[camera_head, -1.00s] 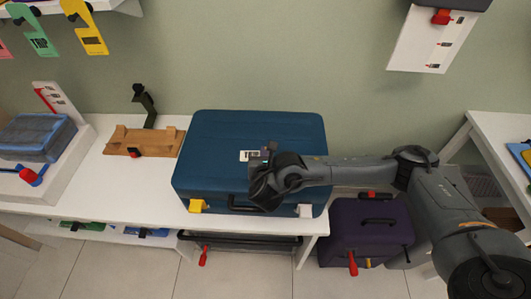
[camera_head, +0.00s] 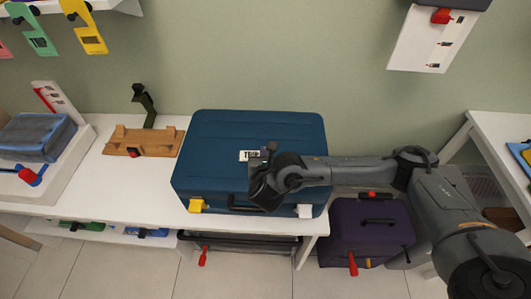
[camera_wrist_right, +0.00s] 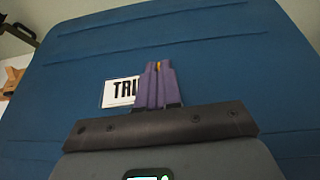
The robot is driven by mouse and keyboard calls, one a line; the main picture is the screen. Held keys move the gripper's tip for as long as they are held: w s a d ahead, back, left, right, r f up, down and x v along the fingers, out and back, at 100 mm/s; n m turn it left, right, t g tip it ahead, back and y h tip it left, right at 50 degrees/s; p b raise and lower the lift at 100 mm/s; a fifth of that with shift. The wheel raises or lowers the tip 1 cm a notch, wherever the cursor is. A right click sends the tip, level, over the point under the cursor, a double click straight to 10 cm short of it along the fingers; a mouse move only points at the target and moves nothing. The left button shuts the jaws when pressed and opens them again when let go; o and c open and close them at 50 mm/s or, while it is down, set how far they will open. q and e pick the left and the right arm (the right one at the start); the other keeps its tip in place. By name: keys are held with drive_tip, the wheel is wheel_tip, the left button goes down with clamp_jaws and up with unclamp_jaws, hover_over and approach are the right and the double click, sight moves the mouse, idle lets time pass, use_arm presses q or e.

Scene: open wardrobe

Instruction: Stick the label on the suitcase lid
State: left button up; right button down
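The blue suitcase (camera_head: 222,140) lies closed on the white bench, its lid facing up. A white label (camera_head: 247,156) with dark print is on the lid near its middle. In the right wrist view the label (camera_wrist_right: 116,92) appears flat against the blue lid (camera_wrist_right: 215,70), its right part hidden behind my fingers. My right gripper (camera_head: 266,160) is over the lid, just right of the label. Its purple fingers (camera_wrist_right: 156,84) are together, with a small orange spot at their tips. Whether they touch the label or lid is unclear. My left gripper is out of view.
A wooden holder (camera_head: 145,148) and a grey-blue packed case (camera_head: 36,137) stand left on the bench. A purple case (camera_head: 375,243) is on the floor at right. A white panel (camera_head: 430,40) hangs on the wall. Bench between holder and suitcase is narrow.

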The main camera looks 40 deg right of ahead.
drive_tip(key=shift+f, duration=0.2)
drive_tip(key=c, duration=1.4)
unclamp_jaws()
drive_tip(key=o, duration=0.7)
drive_tip(key=shift+r, duration=0.15)
drive_tip(key=shift+r, duration=0.1)
drive_tip(key=shift+r+p, duration=3.3)
drive_tip(key=shift+r, duration=0.1)
